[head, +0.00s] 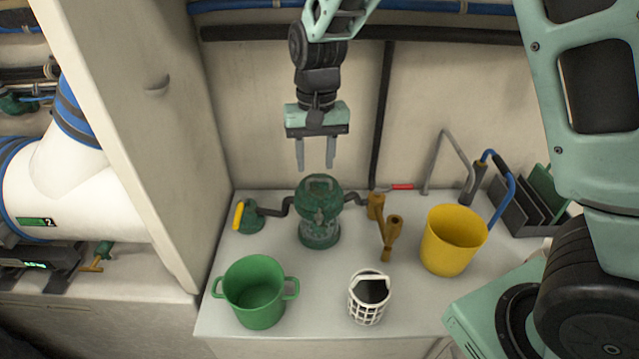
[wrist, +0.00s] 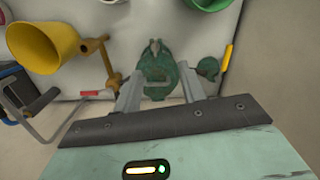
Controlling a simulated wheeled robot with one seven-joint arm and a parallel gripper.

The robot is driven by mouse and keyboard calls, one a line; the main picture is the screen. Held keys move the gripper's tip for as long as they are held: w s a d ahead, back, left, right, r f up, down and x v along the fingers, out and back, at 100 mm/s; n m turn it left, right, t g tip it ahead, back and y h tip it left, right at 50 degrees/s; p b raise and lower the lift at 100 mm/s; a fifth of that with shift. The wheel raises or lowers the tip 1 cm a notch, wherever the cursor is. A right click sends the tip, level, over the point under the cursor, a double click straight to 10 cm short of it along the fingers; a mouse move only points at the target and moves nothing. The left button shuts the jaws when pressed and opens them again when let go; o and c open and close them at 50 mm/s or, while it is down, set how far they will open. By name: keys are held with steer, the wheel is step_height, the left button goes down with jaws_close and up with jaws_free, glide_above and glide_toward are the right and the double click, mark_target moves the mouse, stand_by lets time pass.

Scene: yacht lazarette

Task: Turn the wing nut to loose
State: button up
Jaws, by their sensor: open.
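A green, weathered strainer body (head: 318,232) with a domed top stands at the back of the white bench, pipes joining it on both sides. In the wrist view the strainer (wrist: 163,76) lies beyond my fingers. A small two-lobed part, seemingly the wing nut (wrist: 155,46), sticks out on its far side there; in the head view it is too small to make out clearly. My gripper (head: 315,166) hangs fingers-down just above the strainer's top, open and empty. In the wrist view my gripper (wrist: 162,73) has its two fingers apart, with the strainer showing between them.
A green two-handled pot (head: 255,306) and a white basket (head: 368,309) stand in front. Brass pipe fittings (head: 388,240) and a yellow bucket (head: 440,256) are to the right. A yellow-handled valve (head: 239,214) is left. A wall rises close behind; a cabinet panel stands left.

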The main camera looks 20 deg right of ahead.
mark_target(319, 214)
steer(key=f+m+p, duration=0.1)
steer(key=f, duration=0.4)
steer(key=f+m+p, duration=0.1)
steer(key=f+p, duration=0.1)
steer(key=f, duration=0.3)
steer(key=d+f+m+p, duration=0.1)
steer(key=f+p, duration=0.1)
steer(key=f, duration=0.4)
steer(key=shift+w+t+h, duration=0.2)
steer(key=shift+t+h, duration=0.1)
steer(key=shift+t, duration=0.1)
jaws_close()
